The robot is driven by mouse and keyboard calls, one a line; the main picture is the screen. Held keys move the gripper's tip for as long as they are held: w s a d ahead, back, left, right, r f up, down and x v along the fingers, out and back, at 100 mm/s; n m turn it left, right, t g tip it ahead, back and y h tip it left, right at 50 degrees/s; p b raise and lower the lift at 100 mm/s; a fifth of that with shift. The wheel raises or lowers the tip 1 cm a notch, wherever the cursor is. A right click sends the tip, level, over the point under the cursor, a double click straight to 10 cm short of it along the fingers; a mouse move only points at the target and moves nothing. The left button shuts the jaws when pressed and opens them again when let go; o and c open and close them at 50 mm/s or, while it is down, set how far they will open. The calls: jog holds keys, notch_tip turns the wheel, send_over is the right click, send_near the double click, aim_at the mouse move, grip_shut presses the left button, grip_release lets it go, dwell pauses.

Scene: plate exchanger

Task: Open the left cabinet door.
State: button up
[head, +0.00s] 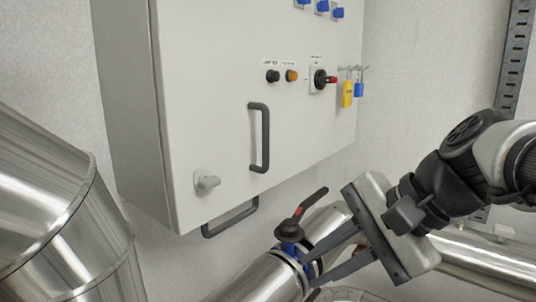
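A pale grey wall cabinet (222,90) fills the middle of the head view. Its front shows as one flat, shut panel, and I see no seam marking a separate left door. A dark vertical bar handle (264,137) is on the front. A light grey knob or latch (206,182) sits at the lower left of the front. My gripper (313,273) is at the lower right, below the cabinet and apart from the handle. Its two long fingers are spread and point left, with nothing seen between them; their tips overlap the pipe valve in the picture.
A blue valve (288,249) with a black and red lever (302,213) sits on a steel pipe (262,282) below the cabinet. A second dark handle (231,217) shows under the cabinet. A large metal duct (55,215) stands at left. Padlocks (348,93) hang at right.

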jog(key=w+d+r+m+t+y+b, duration=0.2)
jog(key=w+d+r+m+y+b, duration=0.1)
jog(key=w+r+m+y, duration=0.3)
jog(key=w+d+r+m+t+y+b, duration=0.2)
jog(key=w+d+r+m+y+b, duration=0.15)
jog(key=w+r+m, duration=0.35)
jog(key=r, duration=0.1)
send_over(266, 164)
jog(key=shift+w+r+n+b, duration=0.1)
jog(key=shift+w+n+b, duration=0.25)
jog(key=shift+n+b, duration=0.1)
grip_shut()
